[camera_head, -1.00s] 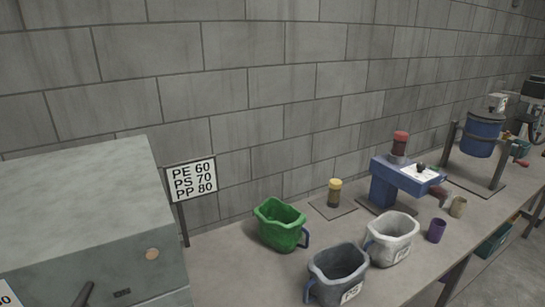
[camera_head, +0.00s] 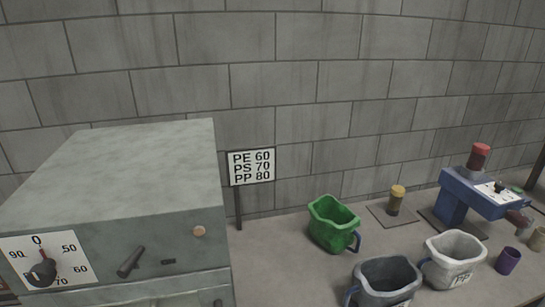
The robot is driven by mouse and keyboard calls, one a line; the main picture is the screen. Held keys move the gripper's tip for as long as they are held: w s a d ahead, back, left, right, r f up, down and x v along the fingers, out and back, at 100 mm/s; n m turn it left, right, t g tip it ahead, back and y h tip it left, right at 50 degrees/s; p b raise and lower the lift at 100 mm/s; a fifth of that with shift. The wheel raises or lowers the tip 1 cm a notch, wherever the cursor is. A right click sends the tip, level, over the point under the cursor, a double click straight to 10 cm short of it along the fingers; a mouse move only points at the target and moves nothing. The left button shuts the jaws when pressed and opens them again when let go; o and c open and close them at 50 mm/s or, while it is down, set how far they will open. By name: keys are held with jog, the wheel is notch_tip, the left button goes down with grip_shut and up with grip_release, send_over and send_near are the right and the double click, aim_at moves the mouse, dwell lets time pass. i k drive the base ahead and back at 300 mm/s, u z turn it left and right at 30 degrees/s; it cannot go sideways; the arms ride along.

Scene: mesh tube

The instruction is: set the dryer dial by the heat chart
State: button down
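The dryer (camera_head: 130,170) is a grey-green metal cabinet at the left. The dial plate (camera_head: 70,248) on its front is white, with 0 at the top and 50, 60, 70 and 90 readable around it. The dark dial knob (camera_head: 42,272) has a red mark that appears to point up towards 0. The knob covers part of the lower scale. The heat chart (camera_head: 252,166) is a white sign on a post behind the dryer, reading PE 60, PS 70, PP 80. My gripper is not in view.
A dark lever (camera_head: 131,262) sticks out right of the dial. On the bench stand a green jug (camera_head: 334,222), a grey jug (camera_head: 386,282), a white jug (camera_head: 455,257) with a label, a yellow-capped jar (camera_head: 396,200), a blue machine (camera_head: 470,195) and a purple cup (camera_head: 507,261).

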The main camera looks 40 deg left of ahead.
aim_at(43, 275)
jog(key=u, duration=1.95)
jog(key=k, duration=0.8)
jog(key=z, duration=0.05)
jog(key=i, duration=0.75)
jog(key=z, duration=0.25)
jog(key=k, duration=0.2)
jog(key=u, duration=0.05)
